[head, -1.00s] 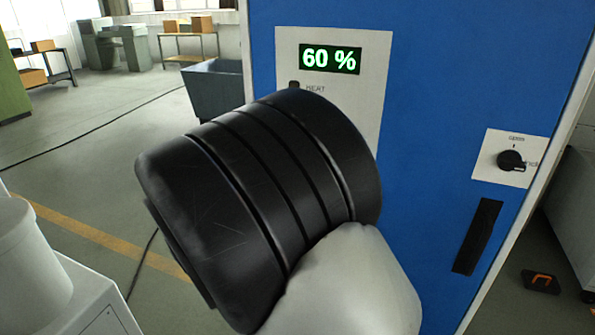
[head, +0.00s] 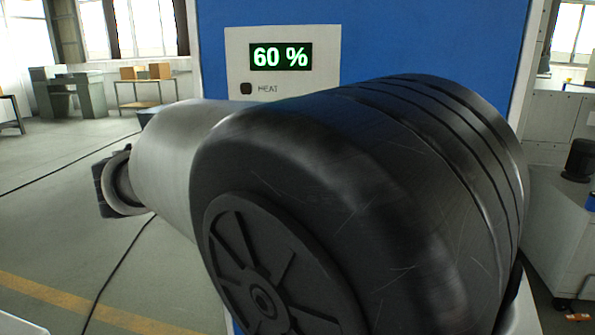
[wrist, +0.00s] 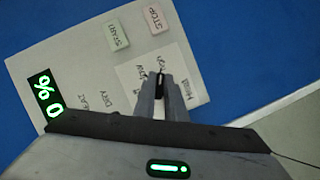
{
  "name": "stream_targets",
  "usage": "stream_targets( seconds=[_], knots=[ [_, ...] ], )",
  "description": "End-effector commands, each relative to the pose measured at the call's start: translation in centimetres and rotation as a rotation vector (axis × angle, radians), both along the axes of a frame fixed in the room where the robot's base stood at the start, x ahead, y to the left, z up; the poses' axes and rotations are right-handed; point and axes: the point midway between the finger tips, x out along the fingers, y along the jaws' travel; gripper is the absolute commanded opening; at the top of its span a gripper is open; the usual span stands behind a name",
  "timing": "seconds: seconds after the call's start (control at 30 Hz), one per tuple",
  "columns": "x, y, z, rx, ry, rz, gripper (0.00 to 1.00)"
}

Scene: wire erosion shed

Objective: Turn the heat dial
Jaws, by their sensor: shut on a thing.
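My gripper (wrist: 162,95) shows in the wrist view, its two grey fingers shut around a small dark knob, the heat dial (wrist: 160,77), with only its tip showing between them. The dial sits on a white plate (wrist: 133,78) with partly hidden lettering, on the light grey control panel (wrist: 80,50). The green display (wrist: 45,96) is partly cut off in the wrist view. In the head view the display (head: 281,57) reads 60 %, with a dark HEAT lamp (head: 246,89) below it. My black and white arm hides the gripper and the dial there.
A green START button (wrist: 117,36) and a pink STOP button (wrist: 155,19) lie close to the fingers. The panel is on a blue cabinet (head: 420,40). A grey cart (head: 565,220) stands at the right. Open floor (head: 60,220) lies at the left, crossed by a dark cable.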

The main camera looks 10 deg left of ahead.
Motion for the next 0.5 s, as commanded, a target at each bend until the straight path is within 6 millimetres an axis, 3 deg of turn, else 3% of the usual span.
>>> stream_targets(
  seconds=[0.47,0.5],
  knots=[
    [-0.05,0.05,-0.04,0.018,0.0,0.001,0.0],
    [-0.05,0.05,-0.04,0.018,0.0,0.001,0.12]
  ],
)
